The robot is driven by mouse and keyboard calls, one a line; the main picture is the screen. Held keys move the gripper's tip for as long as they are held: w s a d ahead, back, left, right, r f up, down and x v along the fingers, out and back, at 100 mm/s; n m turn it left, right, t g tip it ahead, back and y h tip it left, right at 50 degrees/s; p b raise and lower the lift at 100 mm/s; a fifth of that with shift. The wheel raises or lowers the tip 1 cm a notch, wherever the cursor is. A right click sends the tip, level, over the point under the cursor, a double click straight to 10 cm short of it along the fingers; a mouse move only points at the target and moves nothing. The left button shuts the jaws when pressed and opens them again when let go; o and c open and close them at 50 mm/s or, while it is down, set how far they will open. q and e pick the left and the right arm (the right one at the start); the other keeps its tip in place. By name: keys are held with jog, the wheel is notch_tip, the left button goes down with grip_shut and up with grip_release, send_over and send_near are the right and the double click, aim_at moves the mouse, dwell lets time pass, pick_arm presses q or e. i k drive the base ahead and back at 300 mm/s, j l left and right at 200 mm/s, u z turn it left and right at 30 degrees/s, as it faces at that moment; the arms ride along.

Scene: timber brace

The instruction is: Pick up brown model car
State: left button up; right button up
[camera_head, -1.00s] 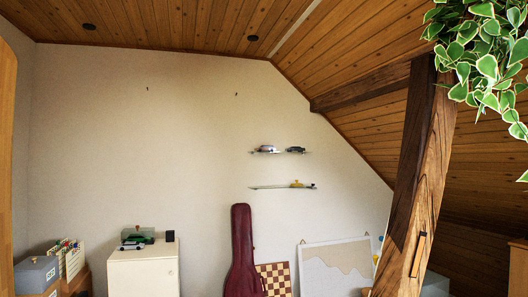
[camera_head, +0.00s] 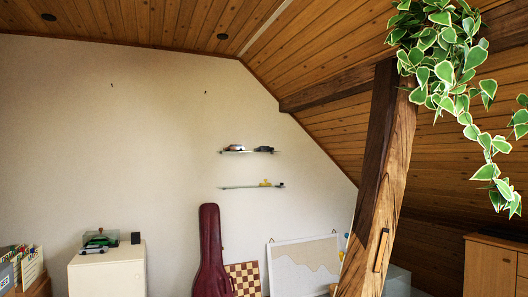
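No car that I can clearly tell to be brown shows in the head view. Two small model cars stand on the upper wall shelf (camera_head: 247,152): a whitish and reddish one (camera_head: 235,147) at left and a dark one (camera_head: 264,149) at right. They are too small to tell their exact colours. A small yellow model (camera_head: 265,184) is on the lower wall shelf (camera_head: 240,187). A green model car (camera_head: 97,244) stands on the white cabinet (camera_head: 107,270), by a clear case (camera_head: 101,236) whose contents are unclear. Neither of my grippers is in view.
A slanted timber post (camera_head: 382,180) rises at the right, with a hanging plant (camera_head: 455,70) beside its top. A dark red guitar case (camera_head: 211,250), a chessboard (camera_head: 243,278) and a framed board (camera_head: 304,265) lean along the wall. A wooden cabinet (camera_head: 492,265) stands far right.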

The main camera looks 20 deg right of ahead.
aim_at(239, 147)
jog(key=i+u, duration=0.1)
jog(key=i, duration=0.5)
jog(key=i+l, duration=0.15)
jog(key=i, duration=0.45)
jog(key=i+l+u, duration=0.15)
jog(key=i, duration=1)
jog(key=i+j+z, duration=0.15)
jog(key=i, duration=1)
jog(key=j+z, duration=0.05)
